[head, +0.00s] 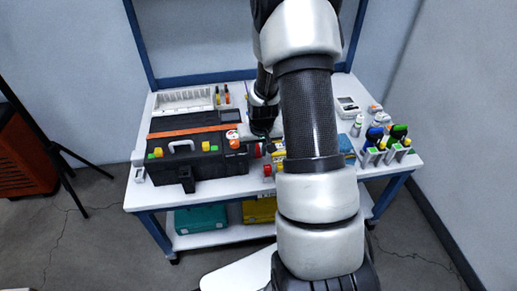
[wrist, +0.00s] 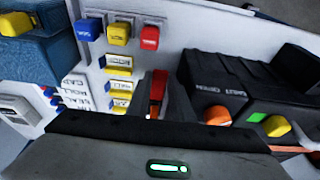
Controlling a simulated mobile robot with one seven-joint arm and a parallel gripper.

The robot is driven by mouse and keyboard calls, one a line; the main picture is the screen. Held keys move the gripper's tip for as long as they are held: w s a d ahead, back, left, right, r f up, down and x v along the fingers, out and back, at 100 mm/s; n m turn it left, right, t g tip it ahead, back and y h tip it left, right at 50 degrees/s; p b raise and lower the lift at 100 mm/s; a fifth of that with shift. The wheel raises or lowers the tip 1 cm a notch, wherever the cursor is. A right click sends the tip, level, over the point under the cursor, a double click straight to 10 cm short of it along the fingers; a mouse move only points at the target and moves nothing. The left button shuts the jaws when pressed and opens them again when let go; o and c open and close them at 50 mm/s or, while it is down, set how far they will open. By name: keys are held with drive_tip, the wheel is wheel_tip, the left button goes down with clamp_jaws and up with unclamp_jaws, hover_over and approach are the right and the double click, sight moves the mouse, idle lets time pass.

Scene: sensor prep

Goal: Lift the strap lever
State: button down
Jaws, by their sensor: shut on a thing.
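The black case (head: 195,158) with an orange strap (head: 190,132) across its top stands on the left half of the table. A red lever-like piece (wrist: 157,88) shows between the dark fingers of my gripper (wrist: 165,95) in the wrist view, and my gripper is shut on it. I take it for the strap lever, though the fingers hide much of it. The case's dark front with an orange knob (wrist: 217,115) lies just right of the fingers. In the head view my gripper (head: 262,130) is at the case's right end, partly hidden by my arm.
A blue box (wrist: 38,45) is at far left. A white tray (head: 184,101) stands behind the case. Green-and-blue-handled tools (head: 385,145) stand at the table's right.

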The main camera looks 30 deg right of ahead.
sight(257, 152)
drive_tip(key=shift+w+d+r+g+p, duration=0.1)
drive_tip(key=shift+w+r+g+p, duration=0.25)
drive_tip(key=shift+r+g+p, duration=0.65)
drive_tip(key=g+p, duration=0.1)
drive_tip(key=w+g+y+p, duration=0.1)
drive_tip(key=shift+w+d+r+p, duration=0.15)
drive_tip(key=shift+d+p, duration=0.05)
drive_tip(key=shift+p, duration=0.2)
drive_tip(key=shift+w+d+r+g+y, duration=0.15)
drive_tip(key=shift+w+g+y, duration=0.15)
drive_tip(key=shift+w+g, duration=0.5)
drive_tip(key=shift+w+d+r+g+y+b, duration=0.1)
drive_tip(key=shift+w+r+g+y+b, duration=0.2)
drive_tip(key=shift+g, duration=0.35)
drive_tip(key=shift+w+d+f+g+b, duration=0.1)
drive_tip(key=shift+g+b, duration=0.25)
drive_tip(key=shift+g, duration=0.3)
drive_tip(key=shift+r, duration=0.1)
drive_tip(key=c, duration=1.8)
unclamp_jaws()
drive_tip(key=shift+c, duration=0.2)
drive_tip(key=shift+r, duration=0.15)
